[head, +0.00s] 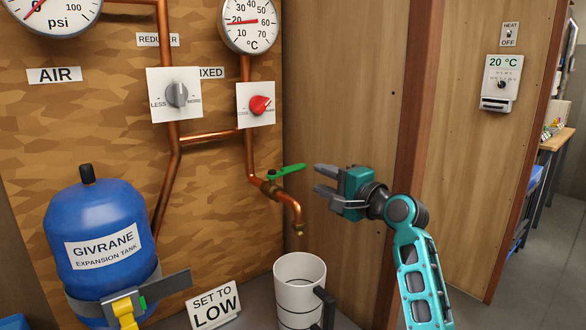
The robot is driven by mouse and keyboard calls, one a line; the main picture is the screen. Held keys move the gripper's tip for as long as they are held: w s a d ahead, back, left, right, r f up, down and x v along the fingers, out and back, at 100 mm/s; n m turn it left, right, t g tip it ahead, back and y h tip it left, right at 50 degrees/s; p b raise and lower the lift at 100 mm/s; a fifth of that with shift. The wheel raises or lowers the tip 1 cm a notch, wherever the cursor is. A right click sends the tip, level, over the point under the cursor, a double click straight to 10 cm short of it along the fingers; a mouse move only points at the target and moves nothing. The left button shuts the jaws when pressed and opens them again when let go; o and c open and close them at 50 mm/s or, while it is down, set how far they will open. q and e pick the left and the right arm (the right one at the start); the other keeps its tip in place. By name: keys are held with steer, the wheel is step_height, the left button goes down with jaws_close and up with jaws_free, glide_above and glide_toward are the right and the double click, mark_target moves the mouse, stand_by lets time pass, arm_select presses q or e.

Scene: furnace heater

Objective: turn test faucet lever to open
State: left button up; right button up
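The test faucet is a copper pipe with a downturned spout (297,215) and a brass valve body. Its green lever (287,171) sticks out to the right, tilted slightly up, across the pipe. My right gripper (320,180) is to the right of the lever with its fingers pointing left. The two fingers are spread apart and nothing is between them. A gap shows between the fingertips and the lever's end. My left gripper is not in view.
A white mug (298,268) with a black handle stands below the spout. A blue expansion tank (95,215) stands at left. A "SET TO LOW" sign (213,304) sits beside the mug. A red knob (260,104) and grey knob (177,94) are above.

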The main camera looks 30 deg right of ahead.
mark_target(298, 169)
steer(key=w, duration=0.6)
steer(key=w+a, duration=0.1)
steer(key=w, duration=0.3)
steer(key=shift+w, duration=0.1)
jaws_close()
stand_by(0.3)
